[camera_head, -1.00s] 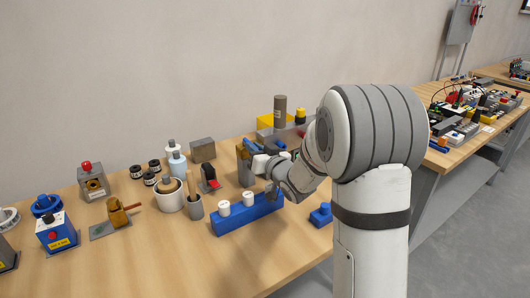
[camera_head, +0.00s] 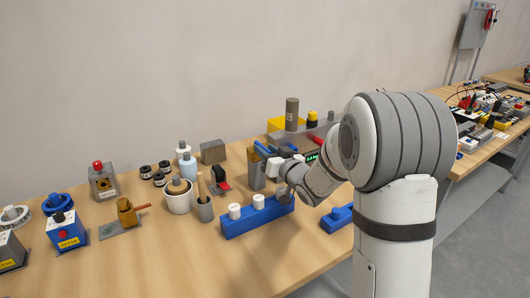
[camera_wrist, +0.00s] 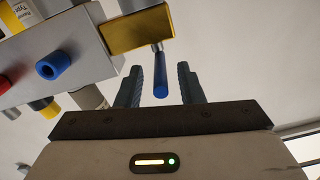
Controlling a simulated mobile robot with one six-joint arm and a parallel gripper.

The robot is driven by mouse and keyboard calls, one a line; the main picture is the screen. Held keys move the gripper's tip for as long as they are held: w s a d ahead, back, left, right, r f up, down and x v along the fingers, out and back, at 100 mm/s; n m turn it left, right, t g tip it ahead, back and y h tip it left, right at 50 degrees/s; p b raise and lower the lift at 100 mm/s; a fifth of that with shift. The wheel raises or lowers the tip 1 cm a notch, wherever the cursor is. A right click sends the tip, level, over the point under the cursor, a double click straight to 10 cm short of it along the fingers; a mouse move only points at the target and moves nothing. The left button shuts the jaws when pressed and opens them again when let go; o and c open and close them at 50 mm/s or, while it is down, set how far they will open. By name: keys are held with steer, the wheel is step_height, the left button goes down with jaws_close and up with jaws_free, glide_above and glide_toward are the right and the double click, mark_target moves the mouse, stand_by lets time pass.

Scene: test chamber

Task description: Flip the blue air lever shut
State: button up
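The blue lever (camera_wrist: 160,78) shows in the wrist view as a slim blue handle on a metal stem. The stem comes out of a brass-coloured block (camera_wrist: 137,29). My gripper (camera_wrist: 160,67) is open, with one dark finger on each side of the lever. Gaps show between the lever and both fingers, and nothing is gripped. In the head view my wrist (camera_head: 322,178) reaches over the bench and the fingers are hard to make out. Small blue parts (camera_head: 263,148) show just beyond it, but I cannot tell which is the lever.
A blue knob (camera_wrist: 53,65) sticks out of a grey box left of the lever in the wrist view. On the bench, a blue block with white caps (camera_head: 256,218) stands just in front of my wrist. A pestle cup (camera_head: 204,210) stands to the left.

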steer(key=b+v, duration=0.1)
steer(key=v, duration=0.7)
steer(key=shift+w, duration=0.1)
steer(key=shift+d+h, duration=0.15)
steer(key=shift+h, duration=0.35)
steer(key=s+d+f+m+g+h, duration=0.3)
steer(key=s+d+g+h, duration=0.2)
steer(key=s+d+h, duration=0.4)
steer(key=s+a+f+g, duration=0.1)
steer(key=s+g, duration=0.3)
steer(key=s, duration=0.6)
steer(key=s+a+f+g+y, duration=0.1)
steer(key=s+a+g, duration=0.2)
steer(key=s, duration=0.8)
steer(key=shift+a+g+y+p, duration=0.3)
steer(key=shift+g+p, duration=0.1)
steer(key=shift+g, duration=0.2)
